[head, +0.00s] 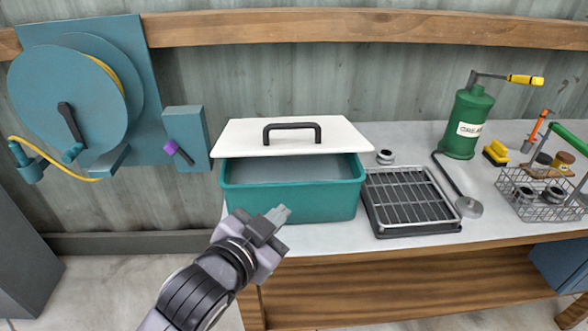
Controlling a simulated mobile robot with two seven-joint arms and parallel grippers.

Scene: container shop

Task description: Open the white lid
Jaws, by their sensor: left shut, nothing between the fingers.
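The white lid (239,136) with a black handle (291,128) is at the back of the teal box (300,202). It is off the front part of the opening, so the box's grey inside (285,168) shows. I cannot tell whether the lid is tilted up or set back flat. The box stands on the counter near its front edge. My left gripper (279,215) is shut and empty, in front of the box's lower left front, below the rim and away from the lid and handle. My right gripper is not in view.
A black tray with a wire rack (410,199) sits right of the box. Farther right are a green sprayer (467,122), a yellow brush (496,153) and a wire basket (540,197). A teal hose reel (70,90) hangs on the left wall. The wooden counter edge (390,246) runs below.

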